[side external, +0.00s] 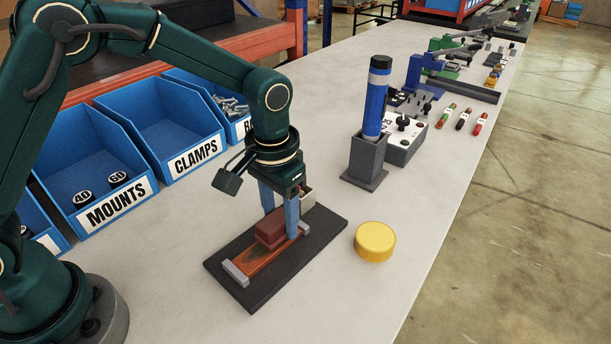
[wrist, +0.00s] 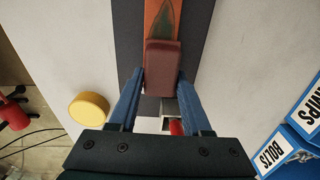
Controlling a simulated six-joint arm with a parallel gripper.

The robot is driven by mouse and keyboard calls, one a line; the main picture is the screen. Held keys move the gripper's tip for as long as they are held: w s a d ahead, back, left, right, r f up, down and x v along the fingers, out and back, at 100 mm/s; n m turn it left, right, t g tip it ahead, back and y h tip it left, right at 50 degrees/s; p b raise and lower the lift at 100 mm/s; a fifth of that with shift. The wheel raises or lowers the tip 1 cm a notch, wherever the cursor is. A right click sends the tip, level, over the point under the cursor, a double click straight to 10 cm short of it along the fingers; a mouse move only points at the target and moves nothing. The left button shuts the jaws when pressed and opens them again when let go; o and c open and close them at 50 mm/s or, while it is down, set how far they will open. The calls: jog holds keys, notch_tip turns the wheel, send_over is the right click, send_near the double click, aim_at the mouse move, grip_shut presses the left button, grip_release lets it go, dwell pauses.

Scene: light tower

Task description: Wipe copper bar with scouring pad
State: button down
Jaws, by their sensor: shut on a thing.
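The copper bar (side external: 263,262) lies on a dark base plate (side external: 323,232), between grey end blocks. A dark green patch shows on the bar; in the wrist view it is on the bar (wrist: 153,11) beyond the pad. The scouring pad (side external: 270,226) is a reddish-brown block over the bar, and it also shows in the wrist view (wrist: 161,68). My gripper (wrist: 161,82) points down with its blue fingers on either side of the pad, shut on it. The pad appears to rest on the bar; exact contact is hard to tell. The bar under the pad is hidden.
A yellow round puck (side external: 375,241) stands just right of the base plate. A light tower (side external: 376,105) with a blue section stands in a grey holder behind it, beside a control box (side external: 405,143). Blue bins (side external: 93,160) line the left. The front table is clear.

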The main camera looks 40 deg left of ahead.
aim_at(237, 269)
jog(key=shift+s+a+f, duration=0.15)
jog(key=shift+s+f, duration=0.05)
jog(key=shift+s, duration=2.25)
jog(key=shift+s+a+f, duration=0.1)
jog(key=shift+s+f, duration=0.05)
jog(key=shift+s, duration=2.25)
jog(key=shift+w+r, duration=0.2)
jog(key=shift+r, duration=2.9)
jog(key=shift+r, duration=1.5)
